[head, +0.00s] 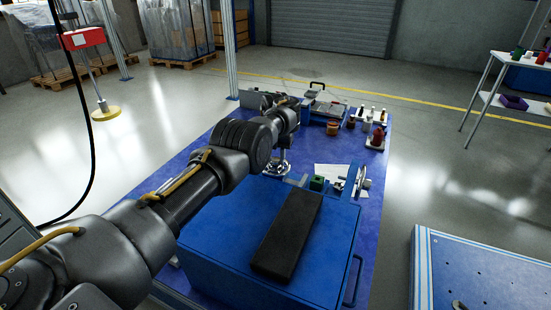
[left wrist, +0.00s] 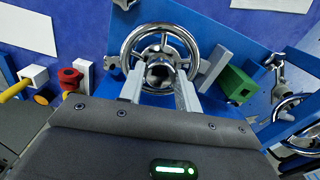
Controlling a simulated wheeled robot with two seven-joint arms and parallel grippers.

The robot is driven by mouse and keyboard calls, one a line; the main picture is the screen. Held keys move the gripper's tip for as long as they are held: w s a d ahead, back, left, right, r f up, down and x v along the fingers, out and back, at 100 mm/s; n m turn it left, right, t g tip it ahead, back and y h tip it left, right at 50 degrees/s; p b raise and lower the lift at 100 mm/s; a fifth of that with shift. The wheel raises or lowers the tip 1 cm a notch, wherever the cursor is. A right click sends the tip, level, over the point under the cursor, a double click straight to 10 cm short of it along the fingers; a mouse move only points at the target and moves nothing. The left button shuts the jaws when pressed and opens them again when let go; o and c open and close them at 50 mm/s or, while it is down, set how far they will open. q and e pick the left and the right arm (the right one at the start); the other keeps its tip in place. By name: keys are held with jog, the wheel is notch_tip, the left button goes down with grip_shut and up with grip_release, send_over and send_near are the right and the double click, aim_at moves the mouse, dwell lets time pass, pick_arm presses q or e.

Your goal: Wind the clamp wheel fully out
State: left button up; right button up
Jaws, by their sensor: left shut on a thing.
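The clamp wheel (left wrist: 128,48) is a chrome handwheel with spokes and a round hub, mounted on a blue plate. In the head view, the shiny metal wheel (head: 277,168) shows just below the end of my left arm. My left gripper (left wrist: 160,80) has its two pale fingers at the near side of the wheel, one on each side of the hub. It is shut on the wheel; the exact contact on rim or hub is partly hidden. My right gripper is not in view.
A green block (left wrist: 238,84) and a grey block stand right of the wheel. A second chrome wheel (left wrist: 288,108) is farther right. A red knob (left wrist: 70,78) is at left. A black pad (head: 287,235) lies on the blue box (head: 215,255) in front. Small items stand behind.

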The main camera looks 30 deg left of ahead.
aim_at(275, 159)
pick_arm(q)
jog(key=shift+n, duration=0.7)
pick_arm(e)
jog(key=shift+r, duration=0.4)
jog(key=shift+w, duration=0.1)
pick_arm(q)
jog(key=o, duration=1)
jog(key=shift+c, duration=0.2)
jog(key=shift+r, duration=0.3)
notch_tip(275, 159, up, 10)
jog(key=p, duration=0.1)
jog(key=shift+r+p, duration=0.15)
jog(key=shift+p, duration=0.25)
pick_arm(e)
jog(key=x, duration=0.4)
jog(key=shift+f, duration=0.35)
